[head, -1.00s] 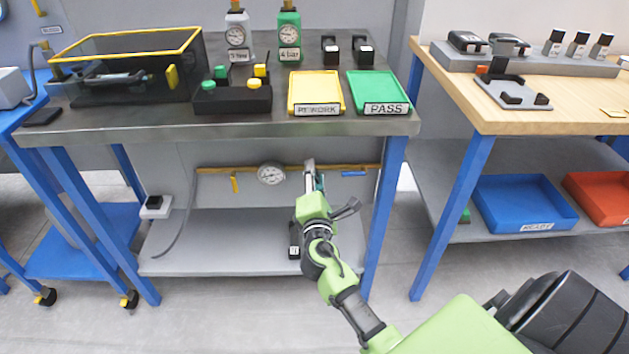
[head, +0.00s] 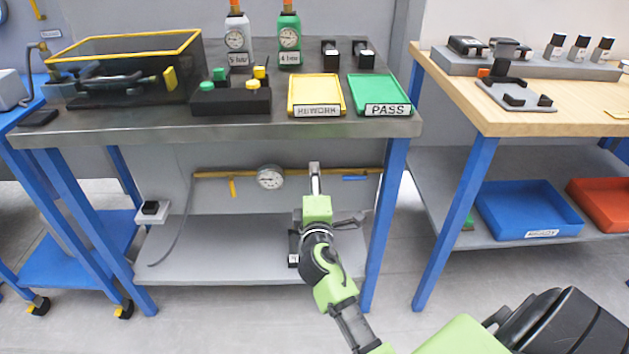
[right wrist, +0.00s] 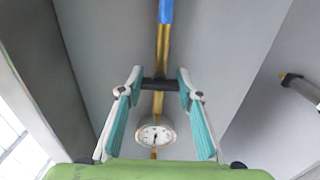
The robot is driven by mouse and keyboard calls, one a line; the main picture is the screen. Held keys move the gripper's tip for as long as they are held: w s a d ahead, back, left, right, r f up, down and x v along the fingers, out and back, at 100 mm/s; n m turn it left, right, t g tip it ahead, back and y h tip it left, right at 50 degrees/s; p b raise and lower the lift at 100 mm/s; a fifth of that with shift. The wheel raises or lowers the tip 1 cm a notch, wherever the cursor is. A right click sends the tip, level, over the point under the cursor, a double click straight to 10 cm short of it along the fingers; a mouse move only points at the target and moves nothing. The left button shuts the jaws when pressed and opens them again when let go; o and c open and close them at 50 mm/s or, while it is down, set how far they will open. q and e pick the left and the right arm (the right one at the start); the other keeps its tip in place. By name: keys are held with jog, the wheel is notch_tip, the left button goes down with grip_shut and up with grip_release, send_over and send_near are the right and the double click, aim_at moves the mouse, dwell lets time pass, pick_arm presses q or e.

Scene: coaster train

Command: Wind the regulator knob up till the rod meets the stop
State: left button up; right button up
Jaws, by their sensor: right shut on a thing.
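The brass pipe (head: 215,174) runs under the grey bench and carries a round white gauge (head: 270,177). My right gripper (head: 314,180) reaches the pipe to the right of the gauge. In the right wrist view its two teal-padded fingers (right wrist: 160,82) are shut on a dark knob (right wrist: 160,84) across the brass pipe (right wrist: 162,50). The gauge (right wrist: 155,133) shows below the knob there; its reading is too small to tell. In the head view the knob is hidden by the gripper. I cannot make out the rod or the stop. My left gripper is not in view.
The bench's lower shelf (head: 225,240) is below, with a small dark object (head: 293,247) near my arm. A blue bench leg (head: 385,220) stands to the right.

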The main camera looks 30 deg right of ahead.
jog(key=o, duration=1.1)
jog(key=v, duration=0.7)
jog(key=shift+s+a, duration=0.15)
jog(key=shift+s, duration=0.1)
